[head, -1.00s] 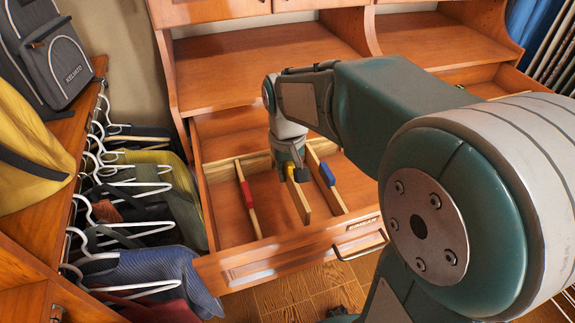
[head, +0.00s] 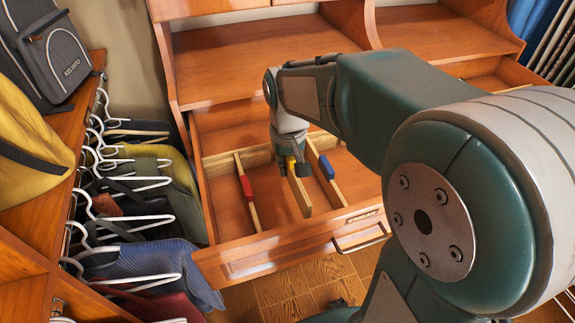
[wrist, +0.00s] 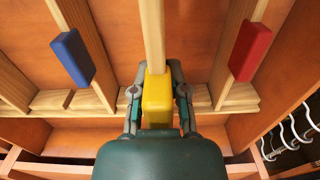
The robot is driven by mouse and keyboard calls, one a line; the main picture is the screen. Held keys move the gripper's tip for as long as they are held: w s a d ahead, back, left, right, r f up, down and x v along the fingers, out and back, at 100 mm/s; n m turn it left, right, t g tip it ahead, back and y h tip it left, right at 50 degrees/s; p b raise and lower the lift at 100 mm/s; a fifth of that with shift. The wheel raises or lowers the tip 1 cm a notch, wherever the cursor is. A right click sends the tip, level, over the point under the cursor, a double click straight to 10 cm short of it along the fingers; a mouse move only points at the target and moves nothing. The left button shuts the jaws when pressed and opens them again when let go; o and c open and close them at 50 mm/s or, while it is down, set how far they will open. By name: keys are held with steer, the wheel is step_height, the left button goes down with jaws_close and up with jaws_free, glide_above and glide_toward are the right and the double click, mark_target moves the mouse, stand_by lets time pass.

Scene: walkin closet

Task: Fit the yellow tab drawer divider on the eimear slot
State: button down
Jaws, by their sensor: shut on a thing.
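The yellow tab drawer divider is a thin pale wooden board with a yellow tab (head: 291,165) at its back end. My gripper (wrist: 157,88) is shut on this yellow tab, with a finger on each side; the tab also shows in the wrist view (wrist: 157,104). The board (head: 300,195) points toward the drawer front, between the red-tab divider (head: 246,187) and the blue-tab divider (head: 327,168). A pale wooden rail (head: 222,163) crosses the drawer behind it. My gripper hides the rail there, so I cannot tell whether the board is seated.
The open drawer (head: 232,225) has a name label (head: 363,216) and a handle (head: 360,238) on its front. Shelves (head: 255,62) rise behind it. Clothes on hangers (head: 135,185) and a grey backpack (head: 57,50) are at left. The drawer floor between dividers is clear.

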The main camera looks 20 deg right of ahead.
mark_target(288, 196)
steer(key=shift+f, duration=3.3)
stand_by(0.9)
steer(key=c, duration=0.5)
jaws_free()
steer(key=shift+c, duration=0.2)
steer(key=shift+r, duration=0.15)
step_height(288, 196, up, 12)
steer(key=shift+f, duration=0.15)
